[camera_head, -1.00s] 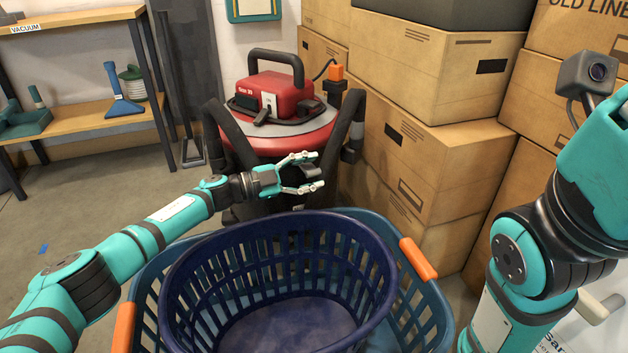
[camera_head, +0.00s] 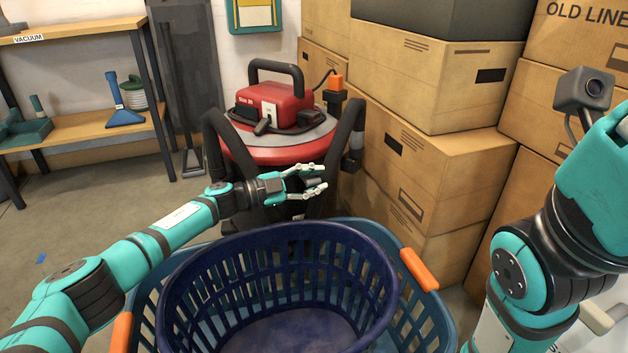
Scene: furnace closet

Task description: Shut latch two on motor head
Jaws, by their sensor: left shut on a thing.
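The motor head (camera_head: 272,100) is red with a black handle and sits on top of a red and grey drum vacuum (camera_head: 285,155) at the back centre. My left gripper (camera_head: 319,180) is at the drum's front, below the head's rim. It is shut on a small dark piece (camera_head: 312,182) that looks like a latch; the fingers partly hide it. I cannot tell how far this latch is turned.
A dark blue laundry basket (camera_head: 290,232) nested in a teal one with orange grips (camera_head: 419,270) stands close below my left arm. Stacked cardboard boxes (camera_head: 440,170) crowd the vacuum's right.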

